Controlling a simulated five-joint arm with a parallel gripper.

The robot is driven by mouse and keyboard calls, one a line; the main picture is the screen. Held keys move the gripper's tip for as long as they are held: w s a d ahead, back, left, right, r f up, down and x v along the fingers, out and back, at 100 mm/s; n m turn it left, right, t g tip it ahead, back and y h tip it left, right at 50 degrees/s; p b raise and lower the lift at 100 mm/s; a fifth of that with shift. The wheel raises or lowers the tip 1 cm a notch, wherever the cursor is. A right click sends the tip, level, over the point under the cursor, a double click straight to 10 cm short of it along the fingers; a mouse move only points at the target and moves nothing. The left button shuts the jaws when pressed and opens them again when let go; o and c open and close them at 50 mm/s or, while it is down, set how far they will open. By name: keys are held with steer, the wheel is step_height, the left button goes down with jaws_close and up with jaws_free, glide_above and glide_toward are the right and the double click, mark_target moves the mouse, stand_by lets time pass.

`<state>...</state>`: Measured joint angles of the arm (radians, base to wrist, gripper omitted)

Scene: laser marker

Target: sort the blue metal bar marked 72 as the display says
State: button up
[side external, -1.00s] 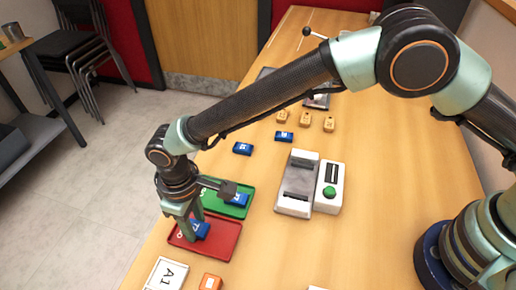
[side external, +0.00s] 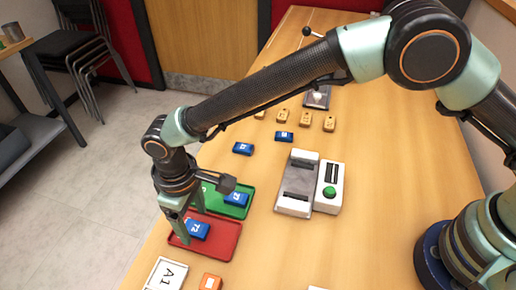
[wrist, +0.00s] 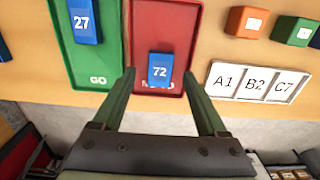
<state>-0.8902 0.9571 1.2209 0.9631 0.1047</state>
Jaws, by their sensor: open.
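The blue metal bar marked 72 (side external: 197,230) lies in the red tray (side external: 222,246), over the tray's white lettering. In the wrist view the bar (wrist: 158,67) shows its 72 upright, near the end of the red tray (wrist: 165,20) closest to my gripper. My gripper (side external: 183,222) is open above the red tray, and its fingers (wrist: 165,85) stand apart on either side of the bar, not touching it. The green tray marked GO (wrist: 87,68) holds another blue bar, marked 27 (wrist: 84,20). The display's reading cannot be made out.
A white and grey machine with a green button (side external: 329,193) stands mid-table. Two blue bars (side external: 243,148) and several wooden blocks (side external: 305,118) lie behind it. A white card reading A1 B2 C7 (wrist: 252,82) and an orange block (wrist: 247,22) lie beside the red tray.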

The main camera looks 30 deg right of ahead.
step_height(320, 180, up, 10)
steer(key=shift+r, duration=0.15)
stand_by(0.3)
steer(key=w+d+r+m+t, duration=0.1)
steer(key=w+d+r, duration=0.1)
steer(key=d+r, duration=0.35)
steer(key=w+d+r+m+t+y, duration=0.1)
steer(key=d+r+m, duration=0.15)
steer(key=d, duration=0.65)
steer(key=w+d+r+m, duration=0.1)
steer(key=w+d+r, duration=0.1)
steer(key=d+r, duration=0.35)
steer(key=s+d+m+t, duration=0.1)
steer(key=s+d, duration=0.2)
steer(key=d, duration=0.4)
steer(key=s+d+f+m+t, duration=0.1)
steer(key=s+d+m, duration=0.1)
steer(key=d, duration=0.5)
steer(key=s+d+m+t+h, duration=0.1)
steer(key=s+d, duration=0.3)
steer(key=d, duration=0.3)
steer(key=shift+s+f+t, duration=0.2)
steer(key=shift+s+t, duration=0.1)
steer(key=shift+m, duration=0.25)
